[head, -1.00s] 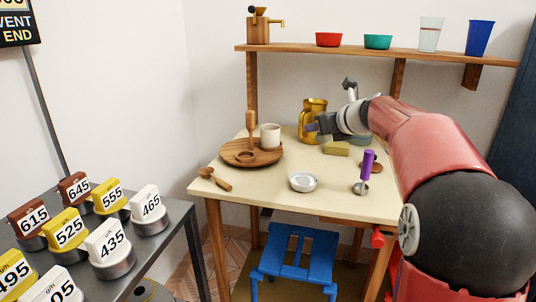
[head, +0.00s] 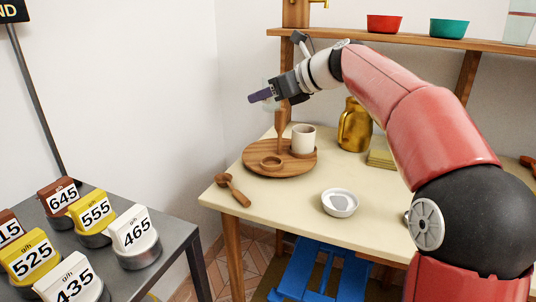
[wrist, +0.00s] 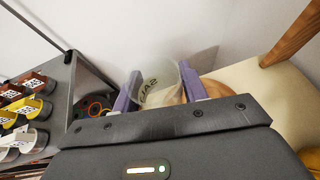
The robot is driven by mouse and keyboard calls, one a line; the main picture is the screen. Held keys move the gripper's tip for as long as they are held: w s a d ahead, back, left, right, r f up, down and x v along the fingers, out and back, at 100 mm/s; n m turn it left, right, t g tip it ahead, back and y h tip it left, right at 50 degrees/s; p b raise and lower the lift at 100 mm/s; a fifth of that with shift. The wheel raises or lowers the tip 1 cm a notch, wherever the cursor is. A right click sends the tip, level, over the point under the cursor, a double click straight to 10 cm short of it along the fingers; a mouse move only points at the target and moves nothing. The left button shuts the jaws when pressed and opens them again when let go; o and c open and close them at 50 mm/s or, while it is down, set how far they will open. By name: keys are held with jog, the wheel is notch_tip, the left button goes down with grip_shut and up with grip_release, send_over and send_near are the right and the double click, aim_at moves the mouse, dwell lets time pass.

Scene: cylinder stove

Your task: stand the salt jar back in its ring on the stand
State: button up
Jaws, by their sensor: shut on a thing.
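The salt jar (wrist: 158,88) is a clear, see-through jar with dark lettering, between the purple fingers of my gripper (wrist: 160,80) in the wrist view. My gripper (head: 264,95) is shut on it, and in the head view the jar shows only faintly around the fingers. The round wooden stand (head: 255,165) is on the table below, with a central post (head: 281,130). Its empty ring (head: 271,161) is at the front, left of a cream mug (head: 303,139) on the stand. My gripper is near the post's top, clearly above the ring.
A wooden scoop (head: 234,190) and a small white dish (head: 340,202) lie on the table (head: 290,215). A gold jug (head: 355,126) and a yellow-green block (head: 381,159) are further right. A shelf (head: 400,39) runs behind. A grey side table with numbered blocks is at left.

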notch_tip(320, 180, down, 14)
jog(key=b, duration=0.3)
jog(key=shift+r, duration=0.15)
jog(key=shift+f+b, duration=0.3)
jog(key=o, duration=1.1)
jog(key=shift+r, duration=0.1)
jog(key=shift+r, duration=0.15)
jog(key=shift+s+d+r, duration=0.1)
jog(key=shift+d+r, duration=0.1)
jog(key=shift+d, duration=0.05)
jog(key=v, duration=1.1)
jog(key=shift+s+d+p, duration=0.15)
jog(key=shift+d+p, duration=0.05)
jog(key=shift+p, duration=0.15)
